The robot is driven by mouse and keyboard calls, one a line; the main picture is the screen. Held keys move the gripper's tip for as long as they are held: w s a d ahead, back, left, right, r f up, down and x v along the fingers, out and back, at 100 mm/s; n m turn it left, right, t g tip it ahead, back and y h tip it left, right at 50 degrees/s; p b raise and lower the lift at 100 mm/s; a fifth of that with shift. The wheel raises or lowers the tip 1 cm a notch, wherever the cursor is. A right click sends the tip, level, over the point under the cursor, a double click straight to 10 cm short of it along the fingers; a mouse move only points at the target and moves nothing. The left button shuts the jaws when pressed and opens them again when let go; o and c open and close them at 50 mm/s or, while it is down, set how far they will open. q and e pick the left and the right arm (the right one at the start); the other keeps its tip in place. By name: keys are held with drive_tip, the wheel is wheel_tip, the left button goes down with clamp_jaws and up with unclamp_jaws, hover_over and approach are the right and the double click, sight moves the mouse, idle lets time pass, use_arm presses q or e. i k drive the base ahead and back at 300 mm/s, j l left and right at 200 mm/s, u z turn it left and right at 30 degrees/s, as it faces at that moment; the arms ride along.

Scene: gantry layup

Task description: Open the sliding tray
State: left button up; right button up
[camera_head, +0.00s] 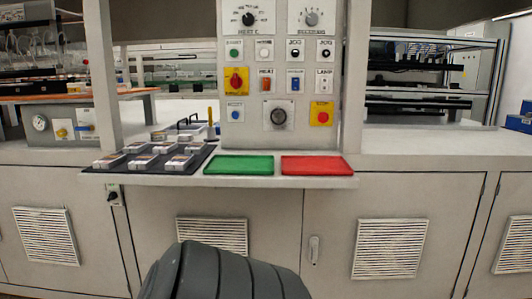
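A pale shelf (225,181) juts out from the counter front below the control panel. A dark tray (117,167) with several small packs on it lies on the shelf's left part. A green tray (239,165) and a red tray (312,166) lie side by side to its right. I cannot tell which of these is the sliding tray, or whether it is open. Neither of my grippers shows in the head view, so what they hold is hidden.
The control panel (259,119) with knobs and buttons stands behind the shelf between two uprights. Cabinet doors (329,216) with vents and a small handle (314,249) are below. The counter top (415,162) to the right is mostly bare. Racks (440,75) stand behind.

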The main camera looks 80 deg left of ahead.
sight(58, 86)
drive_tip(key=u, duration=3.3)
